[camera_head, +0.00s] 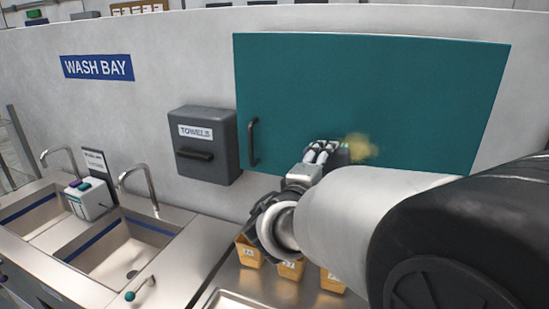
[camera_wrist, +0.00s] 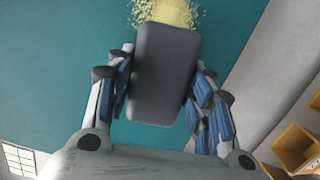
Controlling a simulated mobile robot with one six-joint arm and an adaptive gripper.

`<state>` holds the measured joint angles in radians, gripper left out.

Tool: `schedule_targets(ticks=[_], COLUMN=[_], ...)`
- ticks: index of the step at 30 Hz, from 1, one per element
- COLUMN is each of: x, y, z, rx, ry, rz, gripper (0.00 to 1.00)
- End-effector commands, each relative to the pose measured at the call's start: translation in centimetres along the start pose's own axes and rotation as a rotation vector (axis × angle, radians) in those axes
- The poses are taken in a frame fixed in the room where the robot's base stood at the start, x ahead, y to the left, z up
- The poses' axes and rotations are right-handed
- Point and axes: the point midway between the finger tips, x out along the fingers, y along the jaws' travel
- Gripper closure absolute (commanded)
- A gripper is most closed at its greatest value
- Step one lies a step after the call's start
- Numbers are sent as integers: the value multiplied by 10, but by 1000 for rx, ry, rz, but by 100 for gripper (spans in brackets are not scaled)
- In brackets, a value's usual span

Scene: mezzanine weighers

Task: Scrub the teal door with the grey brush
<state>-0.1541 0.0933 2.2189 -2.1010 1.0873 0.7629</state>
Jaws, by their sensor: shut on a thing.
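The teal door (camera_head: 370,90) is a flat wall panel with a dark handle at its left side. It fills most of the wrist view (camera_wrist: 60,60). A yellowish powdery patch (camera_head: 360,147) is on the door's lower middle, and it also shows in the wrist view (camera_wrist: 175,13). My gripper (camera_head: 328,150) is at the lower part of the door, just left of the patch. It is shut on the grey brush (camera_wrist: 165,75), whose back faces the wrist camera. The brush's far end overlaps the patch in the wrist view. Its bristles are hidden, so I cannot tell whether they touch the door.
A grey towel dispenser (camera_head: 206,146) is on the wall left of the door. Several yellow bins (camera_head: 290,270) stand on the steel counter (camera_head: 235,278) below. Two sinks with taps (camera_head: 137,186) are at the left.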

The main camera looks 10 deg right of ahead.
Motion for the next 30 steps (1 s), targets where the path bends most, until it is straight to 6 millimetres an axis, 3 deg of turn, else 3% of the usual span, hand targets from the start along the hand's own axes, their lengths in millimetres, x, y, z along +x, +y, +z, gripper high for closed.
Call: schedule_targets(ticks=[30], x=[18], y=[0], z=[-2], rx=[1], ry=[-1], rz=[1], gripper=[71])
